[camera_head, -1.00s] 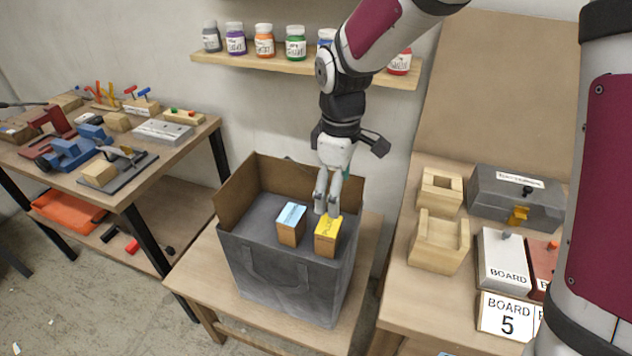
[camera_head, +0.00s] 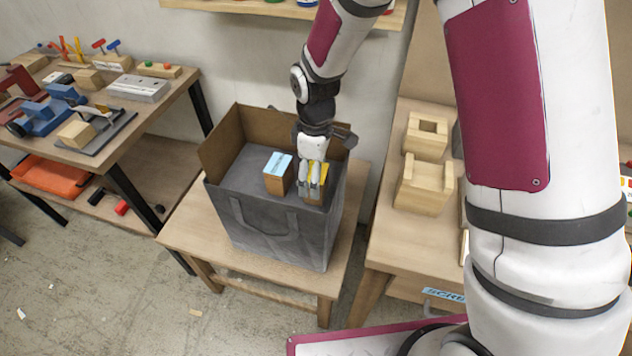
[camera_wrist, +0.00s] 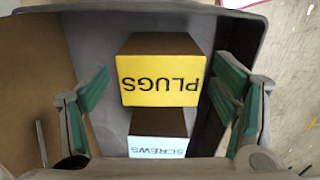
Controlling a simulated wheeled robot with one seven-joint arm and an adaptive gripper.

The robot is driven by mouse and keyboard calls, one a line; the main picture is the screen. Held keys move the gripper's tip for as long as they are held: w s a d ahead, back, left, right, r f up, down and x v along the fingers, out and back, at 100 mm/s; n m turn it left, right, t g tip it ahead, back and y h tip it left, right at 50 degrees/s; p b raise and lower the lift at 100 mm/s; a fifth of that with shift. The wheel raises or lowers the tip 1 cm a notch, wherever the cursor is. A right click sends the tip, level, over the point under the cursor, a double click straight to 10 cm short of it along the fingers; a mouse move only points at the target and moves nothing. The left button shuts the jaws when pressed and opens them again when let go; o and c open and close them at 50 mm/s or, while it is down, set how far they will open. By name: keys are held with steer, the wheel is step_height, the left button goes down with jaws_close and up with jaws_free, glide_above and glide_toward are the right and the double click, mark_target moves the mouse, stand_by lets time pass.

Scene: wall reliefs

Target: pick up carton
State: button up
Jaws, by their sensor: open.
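Two small cartons are in a grey open-topped bag. The carton with the yellow PLUGS label (camera_wrist: 162,80) is nearer my gripper, and the gripper partly hides it in the head view (camera_head: 321,172). The carton with the light blue SCREWS label (camera_head: 278,173) stands to its left; it also shows in the wrist view (camera_wrist: 158,135). My gripper (camera_head: 312,190) is open and points down at the yellow-labelled carton. In the wrist view its green-padded fingers (camera_wrist: 162,112) are spread to the left and right of the cartons. I see no contact with either carton.
The grey bag (camera_head: 265,225) with raised brown flaps stands on a low wooden table (camera_head: 185,232). A bench with wooden blocks (camera_head: 425,180) is at the right. A cluttered workbench (camera_head: 165,92) is at the left. The bag's walls surround the gripper closely.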

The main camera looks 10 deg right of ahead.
steer(key=shift+f, duration=1.55)
steer(key=shift+c, duration=0.2)
steer(key=c, duration=1.4)
steer(key=shift+r, duration=0.1)
